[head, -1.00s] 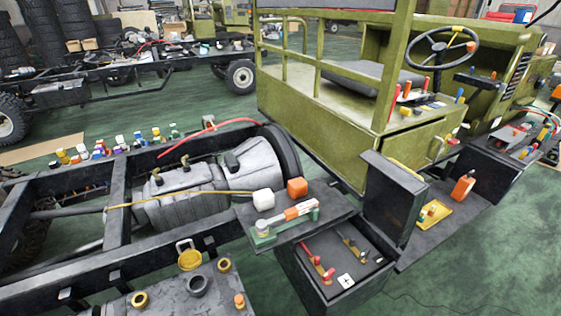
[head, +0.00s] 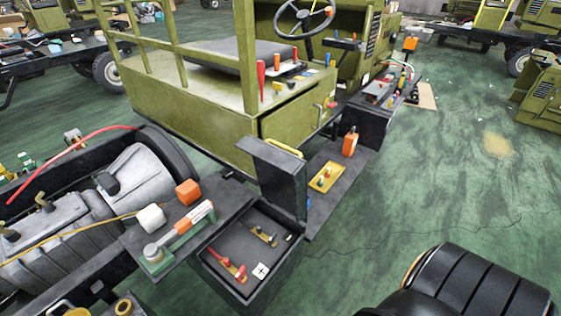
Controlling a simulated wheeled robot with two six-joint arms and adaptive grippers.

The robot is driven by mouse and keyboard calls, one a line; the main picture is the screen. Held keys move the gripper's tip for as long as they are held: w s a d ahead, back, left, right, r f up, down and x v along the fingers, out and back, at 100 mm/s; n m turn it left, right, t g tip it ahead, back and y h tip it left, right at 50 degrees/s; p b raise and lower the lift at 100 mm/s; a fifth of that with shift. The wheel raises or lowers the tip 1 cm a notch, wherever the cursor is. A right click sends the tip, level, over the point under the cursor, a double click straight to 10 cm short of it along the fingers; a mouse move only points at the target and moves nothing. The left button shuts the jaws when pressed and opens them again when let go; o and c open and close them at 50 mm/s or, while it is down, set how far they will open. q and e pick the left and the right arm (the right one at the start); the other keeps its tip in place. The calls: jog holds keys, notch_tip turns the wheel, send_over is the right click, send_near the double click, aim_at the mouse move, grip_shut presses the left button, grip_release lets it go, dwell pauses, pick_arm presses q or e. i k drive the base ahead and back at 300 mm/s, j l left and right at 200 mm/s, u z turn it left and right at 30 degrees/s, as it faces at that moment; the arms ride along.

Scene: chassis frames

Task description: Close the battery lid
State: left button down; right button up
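The battery box (head: 282,274) is a dark open-topped box in the lower middle of the head view. Its lid (head: 272,178) stands nearly upright at the box's far right side, so the box is open. A yellow handle (head: 287,147) runs along the lid's top edge. Inside the box I see red and brass-coloured terminals (head: 228,264) and a white cross mark (head: 261,271). A black ribbed part, apparently of my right arm, shows at the lower right, apart from the box. No fingertips of either gripper are in view.
A dark shelf left of the box holds a white cube (head: 151,218), an orange cube (head: 188,192) and a green-based tool (head: 158,256). Behind the lid, a dark platform bears a yellow tray (head: 327,177) and an orange block (head: 350,142). Green floor lies clear to the right.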

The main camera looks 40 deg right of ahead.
aim_at(282, 174)
jog(key=i+l+u, duration=0.2)
jog(key=l, duration=0.65)
jog(key=i+l+u, duration=0.2)
jog(key=l, duration=0.65)
jog(key=l+u, duration=0.2)
jog(key=l, duration=0.65)
jog(key=k+l, duration=0.1)
jog(key=k+u, duration=0.05)
jog(key=k, duration=0.05)
